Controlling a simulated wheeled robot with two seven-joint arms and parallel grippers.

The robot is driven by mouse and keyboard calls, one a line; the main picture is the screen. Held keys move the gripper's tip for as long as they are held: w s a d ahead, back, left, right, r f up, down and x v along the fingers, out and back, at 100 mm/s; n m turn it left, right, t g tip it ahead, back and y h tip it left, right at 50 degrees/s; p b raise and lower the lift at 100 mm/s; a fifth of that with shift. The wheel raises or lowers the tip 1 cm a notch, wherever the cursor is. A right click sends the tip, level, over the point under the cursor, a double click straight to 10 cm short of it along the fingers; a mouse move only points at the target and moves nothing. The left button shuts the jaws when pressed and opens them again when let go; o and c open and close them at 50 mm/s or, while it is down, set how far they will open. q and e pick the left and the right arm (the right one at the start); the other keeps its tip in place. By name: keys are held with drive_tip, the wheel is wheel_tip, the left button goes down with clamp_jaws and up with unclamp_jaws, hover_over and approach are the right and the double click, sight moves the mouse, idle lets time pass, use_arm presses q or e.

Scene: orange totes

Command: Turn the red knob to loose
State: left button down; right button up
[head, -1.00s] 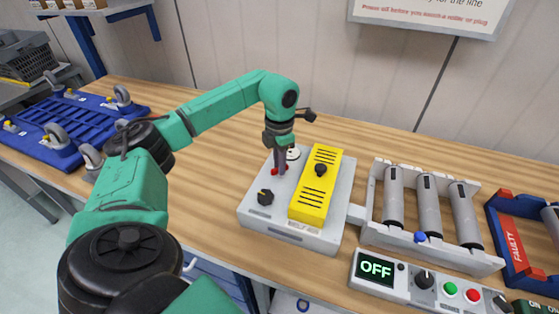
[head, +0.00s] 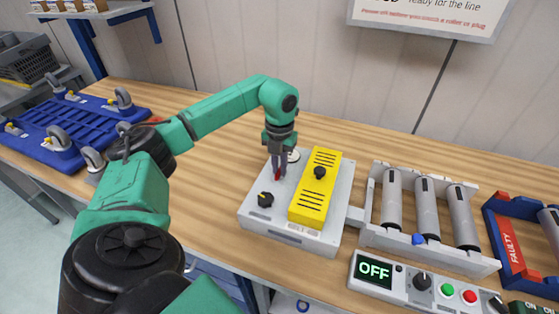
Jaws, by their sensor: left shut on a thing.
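The red knob (head: 278,174) is on the left part of the light grey drive box (head: 262,222). My left gripper (head: 278,170) points straight down over it, shut on the knob, and its fingers hide much of it. A yellow slotted cover (head: 317,187) with a black knob (head: 320,172) lies just right of the gripper. Another black knob (head: 265,199) is in front of the red one. A white round part (head: 293,155) shows behind the fingers. My right gripper is out of view.
A roller frame (head: 440,256) with several grey rollers stands to the right. In front of it a control box (head: 384,291) reads OFF. A red and blue FAULTY tray (head: 510,244) is at far right. A blue wheeled frame (head: 70,135) lies far left. The table between is clear.

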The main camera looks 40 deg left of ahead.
use_arm(q)
drive_tip(key=shift+w+r, duration=0.1)
drive_tip(key=shift+r, duration=0.05)
idle(0.3)
drive_tip(key=c, duration=0.9)
unclamp_jaws()
wheel_tip(320, 180, up, 8)
drive_tip(key=shift+r+b, duration=0.25)
drive_tip(key=shift+b, duration=0.4)
wheel_tip(320, 180, up, 6)
drive_tip(key=p, duration=0.3)
hover_over(279, 170)
drive_tip(key=shift+w, duration=0.1)
